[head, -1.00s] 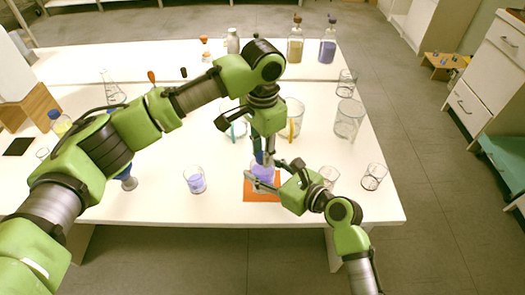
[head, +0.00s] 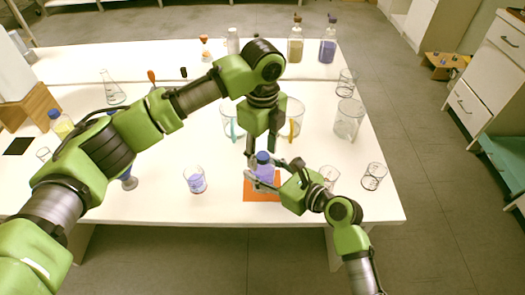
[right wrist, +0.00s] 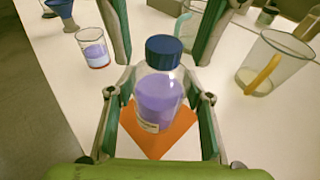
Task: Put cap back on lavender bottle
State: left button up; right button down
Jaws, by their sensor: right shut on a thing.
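The lavender bottle (head: 264,175), clear with purple liquid, stands upright over the orange mat (head: 258,195). It also shows in the right wrist view (right wrist: 158,103). The dark blue cap (right wrist: 164,52) sits on its mouth and looks level; it shows in the head view too (head: 263,157). My right gripper (head: 270,177) is shut on the bottle body from the front right. My left gripper (head: 263,152) is just above the bottle, pointing down. Its fingers are spread wide, clear of the cap on both sides.
A beaker of purple liquid (head: 195,180) stands left of the mat. Glass beakers (head: 349,119) and an empty one (head: 373,177) stand to the right. A beaker with an orange rod (right wrist: 273,62) is close to the right gripper. The front table edge is near.

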pick_arm(q)
jog(key=shift+r, duration=0.1)
pick_arm(e)
jog(key=shift+f, duration=0.1)
pick_arm(q)
notch_tip(320, 180, up, 12)
dwell(0.5)
pick_arm(e)
jog(key=c, duration=1)
grip_release()
jog(key=v, duration=1.2)
